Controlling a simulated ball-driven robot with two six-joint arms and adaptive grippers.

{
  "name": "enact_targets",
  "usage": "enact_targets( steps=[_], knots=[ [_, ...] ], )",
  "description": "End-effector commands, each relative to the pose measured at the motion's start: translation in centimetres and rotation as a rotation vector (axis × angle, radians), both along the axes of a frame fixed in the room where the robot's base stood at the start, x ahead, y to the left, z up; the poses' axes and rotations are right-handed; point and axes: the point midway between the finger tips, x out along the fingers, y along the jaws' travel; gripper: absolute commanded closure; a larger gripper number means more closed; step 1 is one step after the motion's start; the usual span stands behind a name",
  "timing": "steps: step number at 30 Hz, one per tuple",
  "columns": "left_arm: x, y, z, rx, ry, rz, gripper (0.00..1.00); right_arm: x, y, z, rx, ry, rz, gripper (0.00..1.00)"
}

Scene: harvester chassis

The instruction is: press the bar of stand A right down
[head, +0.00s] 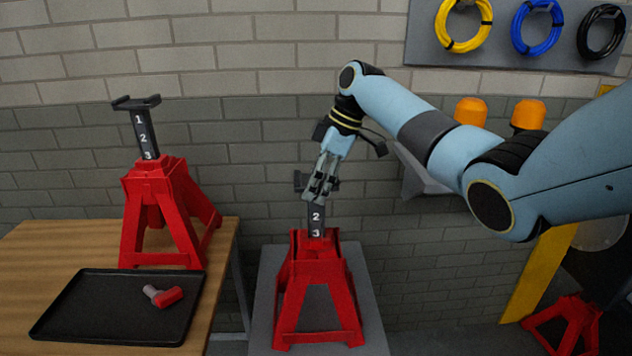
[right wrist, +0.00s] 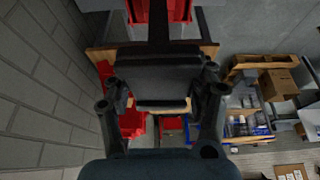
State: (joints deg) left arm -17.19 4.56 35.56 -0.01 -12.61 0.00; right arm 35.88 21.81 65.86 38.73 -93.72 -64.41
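Two red jack stands with numbered dark bars are in the head view; I see no letter on either. One stand (head: 308,282) is on a grey bench in the middle. Its bar (head: 317,221) shows 2 and 3. The other stand (head: 150,205) is on the wooden table at left, with its bar (head: 144,130) showing 1, 2 and 3. My right gripper (head: 318,196) points down at the middle bar's head and partly hides it. In the right wrist view a dark block (right wrist: 160,80) lies between the fingers; their grip and contact are unclear. My left gripper is out of view.
A black tray (head: 95,330) holding a red-handled tool (head: 166,296) is on the wooden table (head: 25,265). The grey bench (head: 370,310) carries the middle stand. A brick wall is close behind. Another red stand (head: 570,318) is low at right. Coiled cables hang on a wall panel (head: 495,58).

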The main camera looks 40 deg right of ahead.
Motion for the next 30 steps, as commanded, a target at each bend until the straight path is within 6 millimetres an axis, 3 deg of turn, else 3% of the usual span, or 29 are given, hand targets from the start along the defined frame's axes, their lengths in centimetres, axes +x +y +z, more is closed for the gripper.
enact_targets(
  steps=[2, 12, 17, 24, 30],
  knots=[
    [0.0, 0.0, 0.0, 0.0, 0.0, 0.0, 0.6, 0.0, 0.0, 0.0, 0.0, 0.0, 0.0, 0.56],
    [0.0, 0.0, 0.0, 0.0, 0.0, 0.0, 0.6, 0.0, 0.0, 0.0, 0.0, 0.001, 0.0, 1.0],
    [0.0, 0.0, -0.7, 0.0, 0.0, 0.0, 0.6, 0.0, 0.0, -1.1, 0.001, 0.002, 0.0, 1.0],
    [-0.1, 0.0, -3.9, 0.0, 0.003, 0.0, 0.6, -0.1, 0.0, -7.2, 0.002, 0.003, 0.001, 1.0],
    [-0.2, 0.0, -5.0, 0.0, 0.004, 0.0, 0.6, 0.0, 0.0, -9.5, 0.002, 0.003, -0.001, 1.0]
  ],
)
